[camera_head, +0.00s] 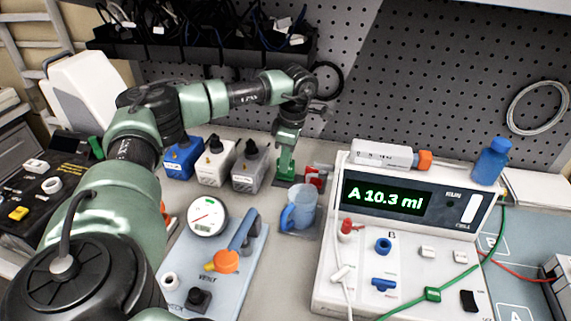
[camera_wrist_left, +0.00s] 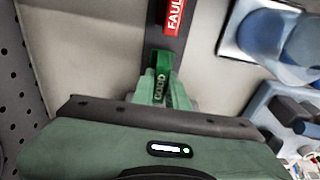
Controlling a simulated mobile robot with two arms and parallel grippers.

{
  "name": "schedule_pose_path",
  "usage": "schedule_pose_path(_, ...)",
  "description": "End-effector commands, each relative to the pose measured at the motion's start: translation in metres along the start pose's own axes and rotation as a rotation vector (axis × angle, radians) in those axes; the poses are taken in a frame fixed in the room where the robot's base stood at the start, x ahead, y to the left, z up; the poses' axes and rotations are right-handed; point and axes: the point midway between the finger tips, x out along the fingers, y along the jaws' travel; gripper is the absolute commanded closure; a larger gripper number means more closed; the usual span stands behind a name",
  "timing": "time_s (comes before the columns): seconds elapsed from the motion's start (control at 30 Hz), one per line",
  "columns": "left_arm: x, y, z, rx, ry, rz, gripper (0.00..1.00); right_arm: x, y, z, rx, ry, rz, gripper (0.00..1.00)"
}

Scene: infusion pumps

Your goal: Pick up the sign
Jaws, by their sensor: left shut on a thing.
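My left gripper (camera_head: 286,165) reaches down at the back of the bench. A red sign (camera_wrist_left: 174,16) lettered FAUL..., cut off by the picture edge, sits ahead on the same dark strip (camera_wrist_left: 166,43). The red sign also shows in the head view (camera_head: 314,178), just right of the gripper. The fingers hide part of the green sign. My right gripper is not in view.
A blue cup (camera_head: 300,211) stands close in front of the gripper. A pump console (camera_head: 395,245) reading A 10.3 ml is at the right. A pegboard (camera_head: 430,70) rises behind.

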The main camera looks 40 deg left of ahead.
Motion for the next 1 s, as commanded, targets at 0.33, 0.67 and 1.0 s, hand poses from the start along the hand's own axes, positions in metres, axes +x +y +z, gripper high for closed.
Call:
schedule_pose_path(0.33, -0.068, 0.001, -0.007, 0.000, -0.004, 0.004, 1.00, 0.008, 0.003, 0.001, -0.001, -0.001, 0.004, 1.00)
schedule_pose_path(0.67, -0.105, -0.028, -0.014, 0.004, 0.001, 0.001, 1.00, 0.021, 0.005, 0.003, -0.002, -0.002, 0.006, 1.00)
schedule_pose_path(1.0, -0.105, -0.109, -0.013, 0.004, 0.000, 0.002, 1.00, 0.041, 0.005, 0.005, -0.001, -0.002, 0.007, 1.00)
